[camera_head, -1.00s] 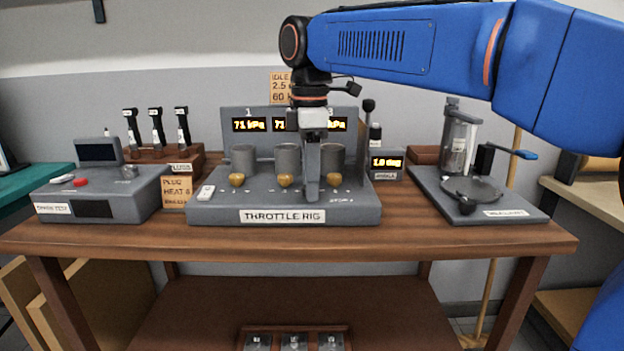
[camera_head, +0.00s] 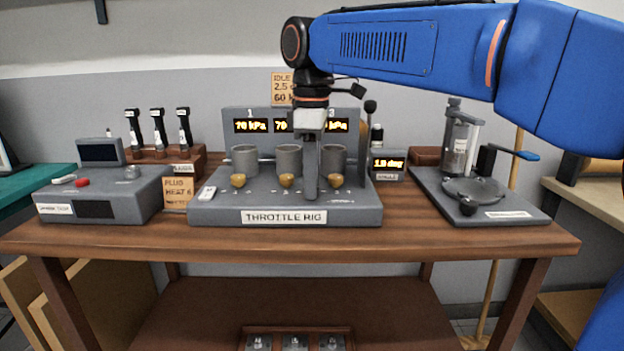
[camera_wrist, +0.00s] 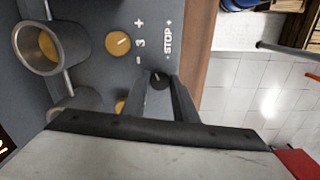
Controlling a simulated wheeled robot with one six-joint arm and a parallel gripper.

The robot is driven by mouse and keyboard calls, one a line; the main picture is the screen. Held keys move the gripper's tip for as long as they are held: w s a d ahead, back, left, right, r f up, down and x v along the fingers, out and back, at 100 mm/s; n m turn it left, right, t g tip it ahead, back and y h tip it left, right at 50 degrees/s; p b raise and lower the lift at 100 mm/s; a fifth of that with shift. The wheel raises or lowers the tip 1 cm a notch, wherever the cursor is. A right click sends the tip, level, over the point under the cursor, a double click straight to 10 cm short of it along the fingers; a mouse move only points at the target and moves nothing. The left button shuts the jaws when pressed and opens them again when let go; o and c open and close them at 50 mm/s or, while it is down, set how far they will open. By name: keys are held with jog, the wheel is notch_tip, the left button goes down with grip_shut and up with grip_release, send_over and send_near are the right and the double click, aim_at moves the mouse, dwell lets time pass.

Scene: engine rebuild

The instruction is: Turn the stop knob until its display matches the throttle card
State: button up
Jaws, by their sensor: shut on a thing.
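The throttle rig (camera_head: 230,208) stands mid-bench, with three grey cylinders and three brass knobs. My gripper (camera_head: 311,196) points down at its front right part. In the wrist view, my gripper (camera_wrist: 172,92) is shut on the small dark stop knob (camera_wrist: 158,80), beside the printed STOP. The knob is hidden in the head view. The rig's left display (camera_head: 251,126) reads 70 kPa; my arm partly covers the others. A small angle display (camera_head: 387,163) right of the rig shows a lit value in deg, about 1.9 but blurred. The throttle card (camera_head: 281,88) reads IDLE, 2.5, 60 k, partly covered.
A grey tester box (camera_head: 98,197) with a red button is at the left, beside a small card (camera_head: 178,192). A device with a blue-tipped lever (camera_head: 490,205) stands at the right. The bench front is clear.

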jog(key=m, duration=1.2)
dwell(0.5)
jog(key=o, duration=1.1)
jog(key=shift+c, duration=0.2)
jog(key=shift+r, duration=0.1)
